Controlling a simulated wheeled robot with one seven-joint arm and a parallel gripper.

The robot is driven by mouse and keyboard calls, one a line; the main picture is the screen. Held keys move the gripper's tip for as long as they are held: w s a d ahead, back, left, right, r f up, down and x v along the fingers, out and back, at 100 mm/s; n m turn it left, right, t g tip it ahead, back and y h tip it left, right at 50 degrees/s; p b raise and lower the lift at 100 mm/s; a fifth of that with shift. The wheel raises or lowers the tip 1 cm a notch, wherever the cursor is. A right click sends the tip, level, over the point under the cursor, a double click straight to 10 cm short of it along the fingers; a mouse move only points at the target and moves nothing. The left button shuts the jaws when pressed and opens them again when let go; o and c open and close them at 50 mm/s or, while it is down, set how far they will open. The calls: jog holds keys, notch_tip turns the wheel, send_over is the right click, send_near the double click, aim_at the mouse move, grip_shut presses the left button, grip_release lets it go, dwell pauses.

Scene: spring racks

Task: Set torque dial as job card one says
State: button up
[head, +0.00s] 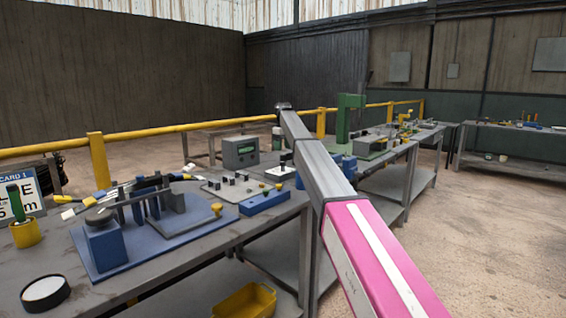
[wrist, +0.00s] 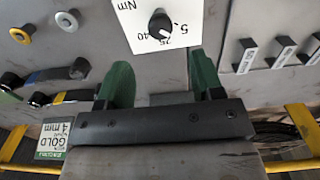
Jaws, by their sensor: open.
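In the wrist view the torque dial is a black round knob (wrist: 160,23) on a white plate (wrist: 185,9) marked Nm, with numbers around it. Its pointer setting is too small to read surely. My gripper (wrist: 161,75) is open and empty, with green fingers apart, just below the knob in the picture and not around it. The job card (head: 28,190) marked CARD 1 stands at the left edge of the head view, partly cut off and behind a yellow cup, so only parts of its text show. In the head view my arm crosses the bench.
A blue fixture (head: 108,248) with upright posts stands on the near bench. A grey box with a green display (head: 240,151) is behind. A yellow rail (head: 200,124) runs behind the bench.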

aim_at(283, 167)
notch_tip(283, 167, down, 8)
jog(key=shift+r, duration=0.1)
jog(key=c, duration=0.9)
